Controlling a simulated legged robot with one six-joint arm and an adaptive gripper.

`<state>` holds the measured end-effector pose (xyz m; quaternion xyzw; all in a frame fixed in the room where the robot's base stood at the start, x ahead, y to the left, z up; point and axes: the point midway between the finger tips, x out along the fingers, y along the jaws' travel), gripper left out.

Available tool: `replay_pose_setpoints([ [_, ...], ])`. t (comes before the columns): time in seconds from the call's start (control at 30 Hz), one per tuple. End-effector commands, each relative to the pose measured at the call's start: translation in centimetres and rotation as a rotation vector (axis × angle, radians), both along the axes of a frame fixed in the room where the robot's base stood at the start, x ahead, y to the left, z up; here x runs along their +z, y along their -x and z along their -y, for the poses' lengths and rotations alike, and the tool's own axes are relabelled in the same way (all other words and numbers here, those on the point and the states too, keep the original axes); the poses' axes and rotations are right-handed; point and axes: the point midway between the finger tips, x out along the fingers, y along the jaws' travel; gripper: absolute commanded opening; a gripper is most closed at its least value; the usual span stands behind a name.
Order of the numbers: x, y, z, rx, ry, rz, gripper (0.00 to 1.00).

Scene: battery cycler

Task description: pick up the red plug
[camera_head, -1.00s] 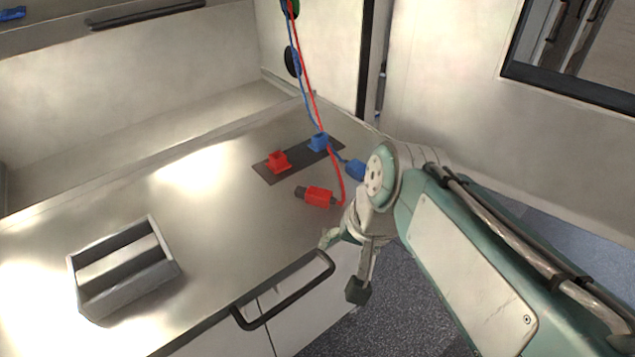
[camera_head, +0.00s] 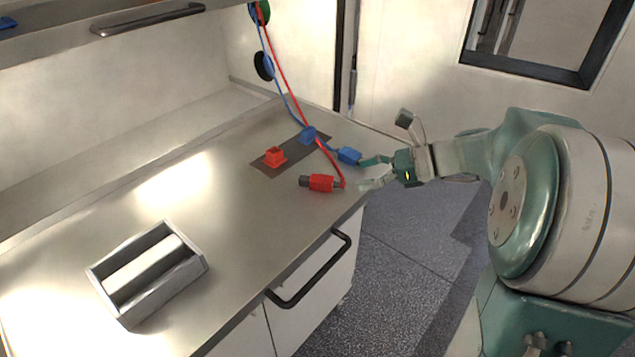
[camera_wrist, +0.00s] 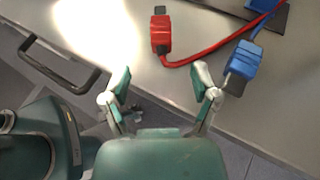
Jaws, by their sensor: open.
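The red plug (camera_head: 321,183) lies on the steel counter near its right front edge, its dark tip to the left and a red cable running from its other end. In the wrist view the red plug (camera_wrist: 161,36) lies ahead of my gripper, a little left of the middle between the fingers. My gripper (camera_head: 368,172) is open and empty at the counter's edge, just right of the plug and apart from it. In the wrist view both fingers of my gripper (camera_wrist: 162,88) are spread, with the red cable beyond the tips.
A blue plug (camera_head: 349,155) lies close to my gripper; it also shows beyond the right finger (camera_wrist: 245,59). A red socket (camera_head: 274,156) and a blue socket (camera_head: 308,135) sit on a dark strip. A grey tray (camera_head: 193,268) stands left. A drawer handle (camera_head: 322,272) juts out in front.

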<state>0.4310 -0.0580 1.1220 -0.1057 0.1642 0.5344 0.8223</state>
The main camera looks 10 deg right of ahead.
Motion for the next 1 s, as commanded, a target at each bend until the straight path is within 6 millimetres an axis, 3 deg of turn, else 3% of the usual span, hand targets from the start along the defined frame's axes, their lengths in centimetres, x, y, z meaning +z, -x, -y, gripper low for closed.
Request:
replay_pose_setpoints([
  [0.57, -3.0, -2.7, -6.1, 0.005, 0.003, 0.0, 0.77],
  [0.87, -3.3, -3.0, -6.6, 0.0, 0.004, 0.001, 0.77],
  [0.93, -3.3, -3.0, -6.6, 0.0, 0.004, 0.001, 0.55],
  [1.0, -3.3, -3.0, -6.6, 0.0, 0.004, 0.001, 0.24],
])
